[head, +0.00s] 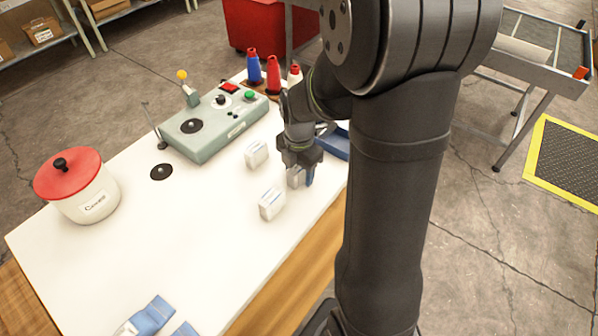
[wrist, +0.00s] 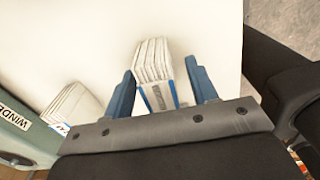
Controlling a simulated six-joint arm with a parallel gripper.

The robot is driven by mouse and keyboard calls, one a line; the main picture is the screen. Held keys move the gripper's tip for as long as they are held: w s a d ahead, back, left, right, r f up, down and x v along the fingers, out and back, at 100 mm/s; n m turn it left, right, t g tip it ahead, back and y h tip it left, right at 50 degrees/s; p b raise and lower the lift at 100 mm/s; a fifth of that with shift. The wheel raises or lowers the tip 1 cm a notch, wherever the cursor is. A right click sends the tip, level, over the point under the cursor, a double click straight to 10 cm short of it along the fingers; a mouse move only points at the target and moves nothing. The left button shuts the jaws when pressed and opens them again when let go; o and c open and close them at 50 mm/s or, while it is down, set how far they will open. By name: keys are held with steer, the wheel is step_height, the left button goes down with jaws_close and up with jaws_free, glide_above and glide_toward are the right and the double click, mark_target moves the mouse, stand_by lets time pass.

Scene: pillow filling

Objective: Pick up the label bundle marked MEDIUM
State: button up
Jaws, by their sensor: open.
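Two small white label bundles show in the head view, a nearer one (head: 271,203) and a farther one (head: 256,153). Their size words are too small to read, so I cannot tell which is MEDIUM. My gripper (head: 302,180) is open above the table, just right of the nearer bundle in the picture. In the wrist view, a white layered bundle with a blue-edged band (wrist: 152,62) lies between the two blue fingers (wrist: 160,72), with gaps at its sides. Another bundle (wrist: 72,104) lies left of the left finger. The arm hides part of the table.
A teal control box (head: 215,125) stands behind the bundles, with blue, red and white thread cones (head: 273,75) beyond it. A white pot with a red lid (head: 88,198) stands at left. Blue-and-white items (head: 150,315) lie at the front edge. The table's middle (head: 185,235) is clear.

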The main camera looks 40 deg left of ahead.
steer(key=c, duration=1)
steer(key=shift+c, duration=0.4)
steer(key=shift+r, duration=0.15)
